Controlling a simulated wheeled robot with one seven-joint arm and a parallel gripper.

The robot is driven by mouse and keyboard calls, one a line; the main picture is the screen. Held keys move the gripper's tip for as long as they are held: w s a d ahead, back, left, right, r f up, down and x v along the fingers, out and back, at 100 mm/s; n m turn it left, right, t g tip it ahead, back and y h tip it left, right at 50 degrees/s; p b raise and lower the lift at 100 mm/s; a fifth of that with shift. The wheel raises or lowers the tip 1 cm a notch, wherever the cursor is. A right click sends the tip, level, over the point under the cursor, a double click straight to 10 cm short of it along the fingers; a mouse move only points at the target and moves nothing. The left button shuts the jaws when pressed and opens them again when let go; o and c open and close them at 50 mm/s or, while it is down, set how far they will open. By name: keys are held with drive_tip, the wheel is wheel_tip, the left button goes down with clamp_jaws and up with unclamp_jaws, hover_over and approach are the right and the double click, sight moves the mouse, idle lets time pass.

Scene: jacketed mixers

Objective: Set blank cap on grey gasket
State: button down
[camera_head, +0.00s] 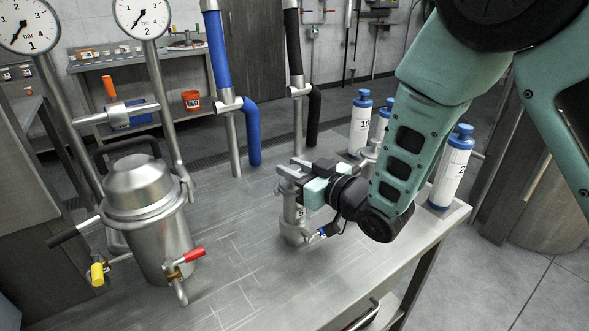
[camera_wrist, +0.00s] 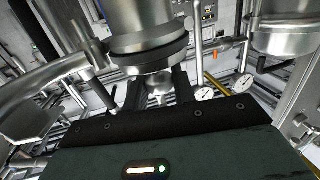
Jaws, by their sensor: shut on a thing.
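My gripper (camera_head: 296,184) is at the upright steel fitting (camera_head: 293,226) in the middle of the bench. In the wrist view, its two dark fingers (camera_wrist: 160,92) are shut on a small shiny metal stem, which seems to be part of the blank cap (camera_wrist: 159,82). A dark grey ring, seemingly the grey gasket (camera_wrist: 150,50), sits against the end of a steel cylinder right at the cap. I cannot tell whether cap and ring touch. In the head view, my fingers hide most of the cap and the gasket.
A jacketed steel vessel (camera_head: 150,225) with red and yellow valve handles stands at left. Blue (camera_head: 219,60) and black (camera_head: 293,45) sleeved pipes rise behind. White bottles with blue caps (camera_head: 451,170) stand at right, near my arm. The front bench top (camera_head: 235,275) is clear.

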drive_tip(key=c, duration=1.1)
unclamp_jaws()
drive_tip(key=shift+c, duration=0.2)
drive_tip(key=shift+r, duration=0.1)
drive_tip(key=p+v, duration=0.2)
drive_tip(key=v, duration=0.7)
drive_tip(key=shift+r, duration=0.3)
drive_tip(key=p+v, duration=0.3)
drive_tip(key=p, duration=0.6)
drive_tip(key=shift+f, duration=0.15)
